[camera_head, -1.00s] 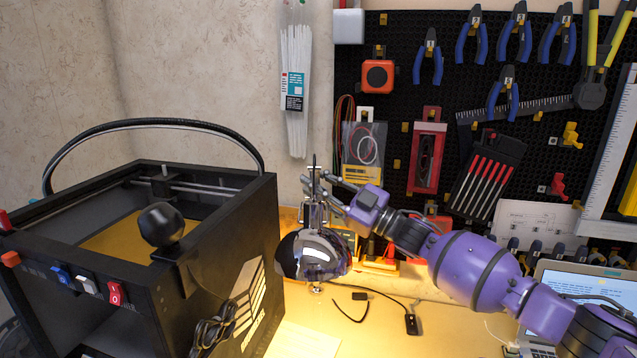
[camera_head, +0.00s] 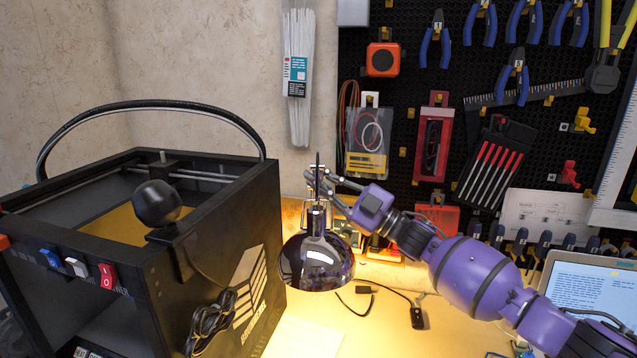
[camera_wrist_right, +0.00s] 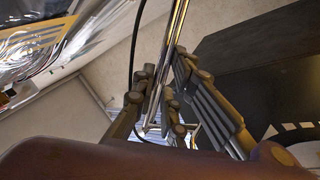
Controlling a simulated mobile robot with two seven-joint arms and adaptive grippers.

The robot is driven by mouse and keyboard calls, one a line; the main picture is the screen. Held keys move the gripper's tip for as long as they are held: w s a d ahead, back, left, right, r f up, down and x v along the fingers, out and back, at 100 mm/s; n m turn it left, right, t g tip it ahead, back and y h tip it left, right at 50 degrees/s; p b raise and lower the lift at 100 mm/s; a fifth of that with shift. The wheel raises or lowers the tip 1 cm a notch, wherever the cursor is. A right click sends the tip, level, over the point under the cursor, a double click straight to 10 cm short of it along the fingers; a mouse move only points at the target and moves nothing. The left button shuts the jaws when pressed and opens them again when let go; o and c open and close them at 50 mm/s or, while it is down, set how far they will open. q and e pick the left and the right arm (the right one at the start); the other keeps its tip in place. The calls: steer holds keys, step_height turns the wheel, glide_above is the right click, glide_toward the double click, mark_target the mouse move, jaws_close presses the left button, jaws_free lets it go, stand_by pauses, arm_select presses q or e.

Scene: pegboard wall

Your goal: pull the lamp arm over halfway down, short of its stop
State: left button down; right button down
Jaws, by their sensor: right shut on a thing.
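The desk lamp hangs in the middle of the head view, with a shiny chrome shade (camera_head: 316,264) low over the lit desk. The lamp arm (camera_head: 317,158) shows as a thin upright rod above the shade, seen nearly end on. My right gripper (camera_head: 318,180) reaches in from the right and is shut on the lamp arm just above the shade. In the right wrist view the fingers (camera_wrist_right: 160,88) lie on both sides of the thin metal rods (camera_wrist_right: 174,42) of the lamp arm. The lamp's base is hidden. My left gripper is out of view.
A black 3D printer (camera_head: 215,250) with a hose arch and knob stands close at the left. A pegboard (camera_head: 405,90) with pliers and other tools is behind. A laptop (camera_head: 590,285) is at the right. Cables lie on the desk (camera_head: 370,335).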

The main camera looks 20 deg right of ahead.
steer(key=n+y+b, duration=0.1)
steer(key=f+n+g+y+b, duration=0.1)
steer(key=n+b, duration=0.1)
steer(key=s+f+n+b, duration=0.1)
steer(key=n, duration=0.1)
steer(key=shift+y, duration=0.4)
steer(key=shift+r, duration=0.1)
steer(key=c, duration=1.9)
jaws_free()
steer(key=shift+d, duration=0.15)
steer(key=shift+c, duration=0.2)
steer(key=shift+s, duration=0.1)
